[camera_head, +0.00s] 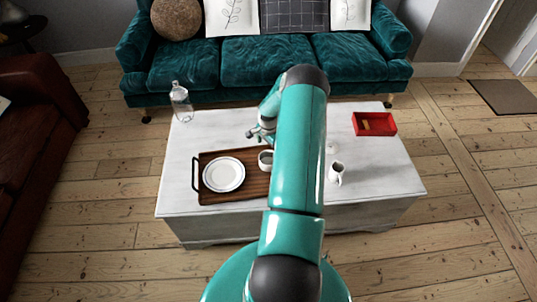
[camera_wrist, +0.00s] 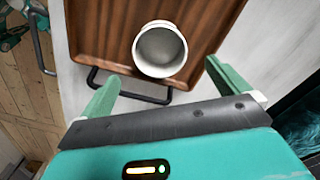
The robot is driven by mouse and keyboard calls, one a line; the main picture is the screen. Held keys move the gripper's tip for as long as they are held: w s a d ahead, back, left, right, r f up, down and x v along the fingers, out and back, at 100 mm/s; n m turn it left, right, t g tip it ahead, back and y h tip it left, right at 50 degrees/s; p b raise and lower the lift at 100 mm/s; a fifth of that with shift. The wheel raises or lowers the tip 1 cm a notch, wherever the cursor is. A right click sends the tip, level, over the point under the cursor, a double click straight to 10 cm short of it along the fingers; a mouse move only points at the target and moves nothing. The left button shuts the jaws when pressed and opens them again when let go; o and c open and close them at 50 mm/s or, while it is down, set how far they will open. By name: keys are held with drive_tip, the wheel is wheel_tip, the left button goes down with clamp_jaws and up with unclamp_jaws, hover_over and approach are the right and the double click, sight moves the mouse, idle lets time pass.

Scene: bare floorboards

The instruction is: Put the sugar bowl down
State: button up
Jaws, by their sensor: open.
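A round white vessel (camera_wrist: 160,48), which I take for the sugar bowl, stands upright at the handle end of the brown wooden tray (camera_wrist: 100,30). It also shows in the head view (camera_head: 266,160), right of the plate and beside my arm. My gripper (camera_wrist: 162,72) is open, its two green fingers spread on either side below the vessel in the wrist view. I see no finger touching it. In the head view, part of my gripper (camera_head: 262,131) shows above the tray's back edge; my arm hides the tray's right end (camera_head: 235,197).
A white plate (camera_head: 223,174) lies on the tray. On the white table (camera_head: 385,180) stand a bottle (camera_head: 181,102), a white jug (camera_head: 336,173), a small white item (camera_head: 331,148) and a red box (camera_head: 374,124). The table's right front is clear. A teal sofa (camera_head: 262,62) stands behind.

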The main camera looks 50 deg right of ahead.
drive_tip(key=shift+r, duration=1.25)
drive_tip(key=w+a+r+n+h, duration=0.1)
drive_tip(key=w+a+r+n, duration=0.15)
drive_tip(key=a+r, duration=0.4)
drive_tip(key=w+a+r+n, duration=0.2)
drive_tip(key=w+a+r, duration=0.1)
drive_tip(key=r, duration=0.6)
drive_tip(key=w+a+r+n+h, duration=0.1)
drive_tip(key=w+a+r+n, duration=0.15)
drive_tip(key=a+r, duration=0.4)
drive_tip(key=s+a+r+n+t, duration=0.25)
drive_tip(key=a+r+n, duration=0.25)
drive_tip(key=a+r, duration=1)
drive_tip(key=s+a+r+n+t+y, duration=0.1)
drive_tip(key=s+a+r+n, duration=0.3)
drive_tip(key=s+a, duration=0.4)
drive_tip(key=s+a+r+n+t+y, duration=0.1)
drive_tip(key=s+a+r+n, duration=0.3)
drive_tip(key=s+a, duration=0.5)
drive_tip(key=shift+s+r+n+t, duration=0.25)
drive_tip(key=shift+r+n+t, duration=0.1)
drive_tip(key=shift+t, duration=0.2)
drive_tip(key=shift+c, duration=0.4)
